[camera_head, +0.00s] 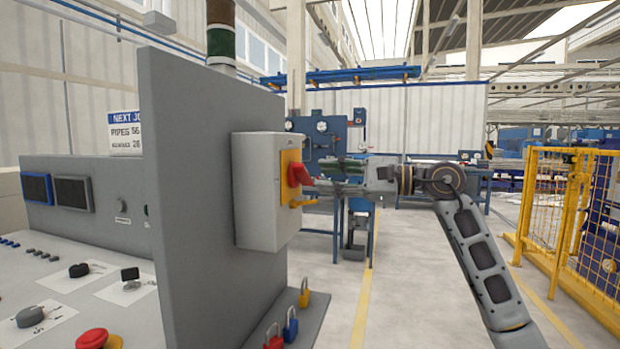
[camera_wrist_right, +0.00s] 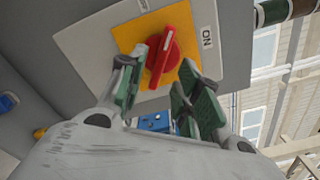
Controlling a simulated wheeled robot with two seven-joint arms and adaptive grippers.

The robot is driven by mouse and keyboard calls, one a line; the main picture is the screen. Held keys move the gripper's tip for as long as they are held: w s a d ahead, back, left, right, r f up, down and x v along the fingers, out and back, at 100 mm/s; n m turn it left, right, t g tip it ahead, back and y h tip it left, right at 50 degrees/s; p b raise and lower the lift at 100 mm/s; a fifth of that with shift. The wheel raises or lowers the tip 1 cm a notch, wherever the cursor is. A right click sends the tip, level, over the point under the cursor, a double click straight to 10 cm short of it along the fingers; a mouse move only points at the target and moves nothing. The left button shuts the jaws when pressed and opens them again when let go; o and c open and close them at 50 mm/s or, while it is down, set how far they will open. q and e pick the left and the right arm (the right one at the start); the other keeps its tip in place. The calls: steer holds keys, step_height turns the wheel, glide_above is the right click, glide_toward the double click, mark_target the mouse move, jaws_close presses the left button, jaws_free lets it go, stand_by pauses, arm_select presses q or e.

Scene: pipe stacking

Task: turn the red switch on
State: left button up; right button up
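The red switch (camera_head: 298,174) is a rotary knob on a yellow plate, on the side of a grey box (camera_head: 262,190) fixed to the grey panel. In the right wrist view the red switch (camera_wrist_right: 160,62) has a white mark near one end of its handle. That mark does not point straight at the ON label (camera_wrist_right: 207,37). My right gripper (camera_head: 322,178) faces the switch from the right. In the wrist view its green-padded fingers (camera_wrist_right: 158,80) are apart, with the knob showing between and beyond their tips. Contact cannot be told. My left gripper is not in view.
A control desk with an emergency button (camera_head: 92,338) and dials stands at the left. Padlocks (camera_head: 290,325) sit on the ledge below the box. A yellow fence (camera_head: 565,205) stands at the right. The floor between is clear.

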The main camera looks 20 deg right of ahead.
mark_target(309, 176)
steer(key=shift+x, duration=2.4)
jaws_close()
